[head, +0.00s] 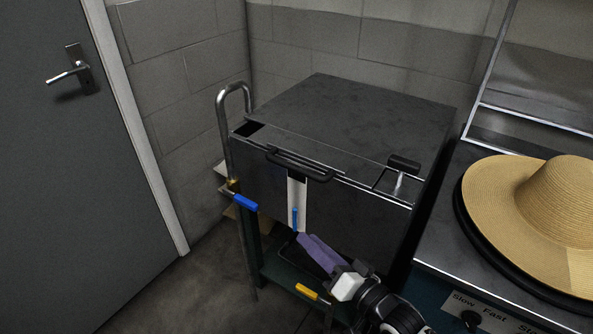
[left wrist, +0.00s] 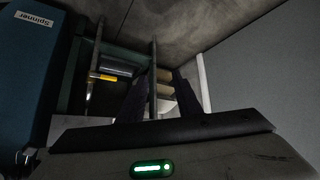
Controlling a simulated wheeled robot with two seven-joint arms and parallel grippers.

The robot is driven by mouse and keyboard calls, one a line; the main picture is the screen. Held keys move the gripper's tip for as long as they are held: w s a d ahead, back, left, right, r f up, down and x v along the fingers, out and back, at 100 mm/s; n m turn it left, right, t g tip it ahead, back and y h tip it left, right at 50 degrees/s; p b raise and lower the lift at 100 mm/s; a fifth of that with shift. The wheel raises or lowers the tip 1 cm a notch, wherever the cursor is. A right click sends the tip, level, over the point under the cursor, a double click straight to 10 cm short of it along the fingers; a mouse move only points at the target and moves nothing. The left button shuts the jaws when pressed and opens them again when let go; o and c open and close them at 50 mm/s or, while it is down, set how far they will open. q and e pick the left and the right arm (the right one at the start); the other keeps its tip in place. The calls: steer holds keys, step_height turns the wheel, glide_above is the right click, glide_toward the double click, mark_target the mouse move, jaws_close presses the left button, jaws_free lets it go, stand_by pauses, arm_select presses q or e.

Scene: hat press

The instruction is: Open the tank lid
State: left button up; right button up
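The tank (head: 330,215) is a dark metal box. Its flat dark lid (head: 350,110) lies closed on top. A black bar handle (head: 300,166) sits at the lid's front edge, and a smaller black handle (head: 403,165) is at the right front corner.
A bent metal pipe (head: 235,95) and a blue valve lever (head: 246,202) are left of the tank. A yellow lever (head: 307,291) is low in front. A straw hat (head: 535,205) rests on the machine at right. A grey door (head: 70,190) is at left, with floor before it.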

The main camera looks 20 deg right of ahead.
mark_target(295, 171)
steer(key=w+d+r+m+t+y, duration=0.1)
steer(key=w+d+r+m+t, duration=0.2)
steer(key=w+r, duration=0.35)
steer(key=x, duration=0.2)
steer(key=r+x, duration=0.1)
steer(key=x, duration=0.2)
steer(key=r+b+x, duration=0.1)
steer(key=x, duration=0.2)
steer(key=shift+a, duration=0.1)
steer(key=shift+w+a+r, duration=0.1)
steer(key=shift+w+a, duration=0.05)
steer(key=shift+w, duration=0.25)
jaws_close()
